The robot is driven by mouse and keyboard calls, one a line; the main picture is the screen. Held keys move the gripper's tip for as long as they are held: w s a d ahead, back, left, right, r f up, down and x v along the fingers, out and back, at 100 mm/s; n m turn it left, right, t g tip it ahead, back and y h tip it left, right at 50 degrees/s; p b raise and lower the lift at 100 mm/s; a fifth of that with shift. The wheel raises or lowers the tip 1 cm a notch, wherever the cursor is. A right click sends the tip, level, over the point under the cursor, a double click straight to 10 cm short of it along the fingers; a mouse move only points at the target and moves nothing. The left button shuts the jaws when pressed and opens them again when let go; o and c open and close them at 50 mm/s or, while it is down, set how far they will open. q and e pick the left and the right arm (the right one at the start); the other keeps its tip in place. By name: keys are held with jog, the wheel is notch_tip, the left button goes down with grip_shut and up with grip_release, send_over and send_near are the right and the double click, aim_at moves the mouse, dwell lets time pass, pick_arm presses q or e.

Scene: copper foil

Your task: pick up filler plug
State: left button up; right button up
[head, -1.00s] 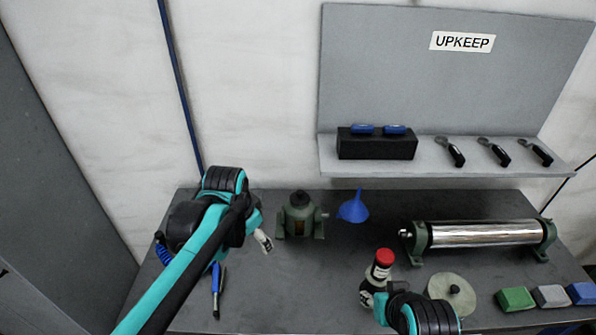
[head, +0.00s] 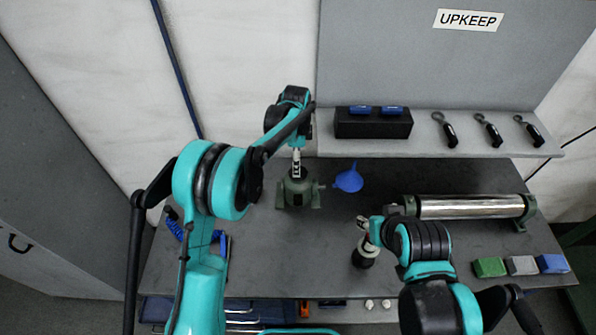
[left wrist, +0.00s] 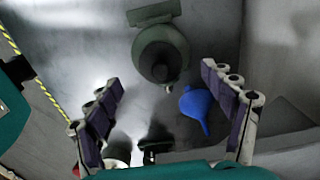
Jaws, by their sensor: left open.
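The green reservoir (head: 295,192) stands on the dark bench, with my left gripper (head: 296,166) just above its top. In the left wrist view the reservoir (left wrist: 145,50) is seen from above, with a dark round plug (left wrist: 160,71) on it, which I take to be the filler plug. In the head view the plug is hidden by the gripper. My right gripper (head: 366,236) is at the top of a dark bottle (head: 364,256); its grip is unclear.
A blue funnel (head: 348,179) lies close right of the reservoir and also shows in the left wrist view (left wrist: 196,106). A shiny cylinder (head: 470,207) and coloured blocks (head: 522,265) stand right. A shelf (head: 425,147) overhangs the back.

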pick_arm(q)
jog(key=f, duration=0.4)
jog(key=shift+d+f, duration=0.25)
jog(key=c, duration=1.3)
